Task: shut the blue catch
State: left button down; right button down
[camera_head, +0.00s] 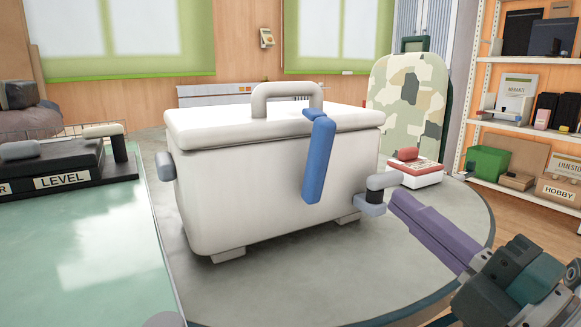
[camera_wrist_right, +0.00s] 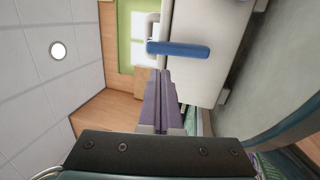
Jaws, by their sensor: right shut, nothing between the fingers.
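The blue catch (camera_head: 319,160) hangs from the lid edge of a white crate (camera_head: 235,190), down over its front face. Its lower end leans a little to the left; I cannot tell if it touches the face. It also shows in the wrist view (camera_wrist_right: 180,49), just beyond the fingertips. The crate's lid (camera_head: 230,127) is down and carries a handle (camera_head: 287,90). My right gripper (camera_head: 396,200), with purple fingers, is shut and empty, right of and below the catch, apart from it. It shows in the wrist view too (camera_wrist_right: 161,72). My left gripper is out of view.
A grey side handle (camera_head: 370,207) sticks out at the crate's right, close to my right fingertips. The crate stands on a round grey table (camera_head: 270,285). A red-and-white box (camera_head: 415,172) lies behind at right. A green table (camera_head: 80,240) is at left.

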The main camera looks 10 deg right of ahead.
aim_at(329, 143)
jog(key=b+x, duration=0.1)
jog(key=x, duration=1.1)
jog(key=shift+w, duration=0.15)
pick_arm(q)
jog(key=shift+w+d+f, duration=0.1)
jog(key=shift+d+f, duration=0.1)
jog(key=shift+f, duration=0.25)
